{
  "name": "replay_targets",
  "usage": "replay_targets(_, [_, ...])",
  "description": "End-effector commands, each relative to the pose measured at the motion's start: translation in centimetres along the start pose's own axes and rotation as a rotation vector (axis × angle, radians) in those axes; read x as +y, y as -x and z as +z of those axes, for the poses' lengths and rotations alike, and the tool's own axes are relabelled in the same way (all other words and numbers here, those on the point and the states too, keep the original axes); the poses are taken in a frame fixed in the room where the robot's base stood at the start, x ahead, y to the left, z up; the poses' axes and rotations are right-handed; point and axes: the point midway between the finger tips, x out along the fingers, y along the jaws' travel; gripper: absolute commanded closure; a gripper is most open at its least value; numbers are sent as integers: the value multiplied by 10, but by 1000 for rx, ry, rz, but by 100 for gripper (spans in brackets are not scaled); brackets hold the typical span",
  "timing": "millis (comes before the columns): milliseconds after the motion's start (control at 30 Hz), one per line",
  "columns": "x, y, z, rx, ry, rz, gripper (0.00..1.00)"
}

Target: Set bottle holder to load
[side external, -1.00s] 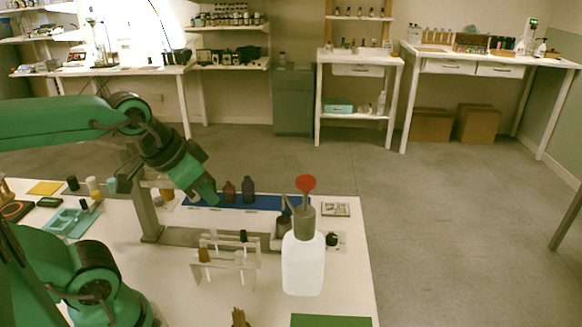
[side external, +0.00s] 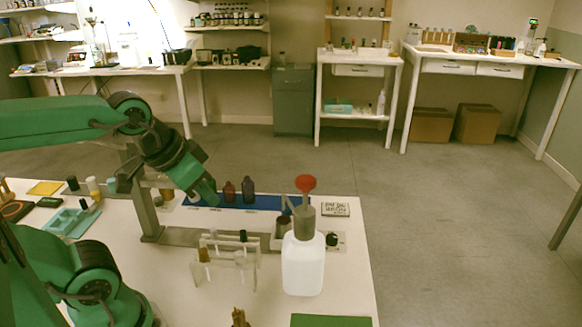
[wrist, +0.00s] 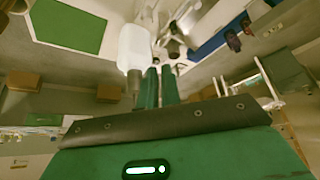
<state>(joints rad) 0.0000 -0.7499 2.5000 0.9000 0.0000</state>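A low grey base (side external: 190,238) runs along the table from an upright post to the right. Near its right end stands a dark grey cup (side external: 283,228), and a black knob (side external: 331,239) sits on a light block beside it. I cannot tell which of these is the bottle holder, or any setting on it. A white bottle with a red top (side external: 303,265) stands in front and hides part of the base. My gripper (side external: 210,200) hangs above the base, left of the cup, with no contact visible. In the wrist view its two green fingers (wrist: 161,88) are close together, with nothing seen between them.
A clear rack with vials (side external: 225,262) stands in front of the base. Dark bottles (side external: 248,190) stand on a blue strip (side external: 265,201) behind. A printed card (side external: 335,209) lies at the right, and a green mat (side external: 330,320) at the front edge.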

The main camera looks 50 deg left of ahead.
Motion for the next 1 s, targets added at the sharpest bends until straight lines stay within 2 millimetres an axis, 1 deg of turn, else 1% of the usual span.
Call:
replay_targets(33, [0,0,0,0,0,0,84])
replay_targets(167, [-1,0,-3,-5,0,-1,59])
replay_targets(200, [-1,-1,-5,-9,0,-2,51])
replay_targets(233, [-1,-1,-7,-13,0,-2,49])
replay_targets(367, [-3,-4,-18,-36,0,-6,49])
replay_targets(567, [-9,-14,-45,-89,-2,-13,49])
replay_targets(767, [-17,-31,-74,-148,-3,-19,49])
replay_targets(1000, [-28,-60,-106,-219,-3,-22,49])
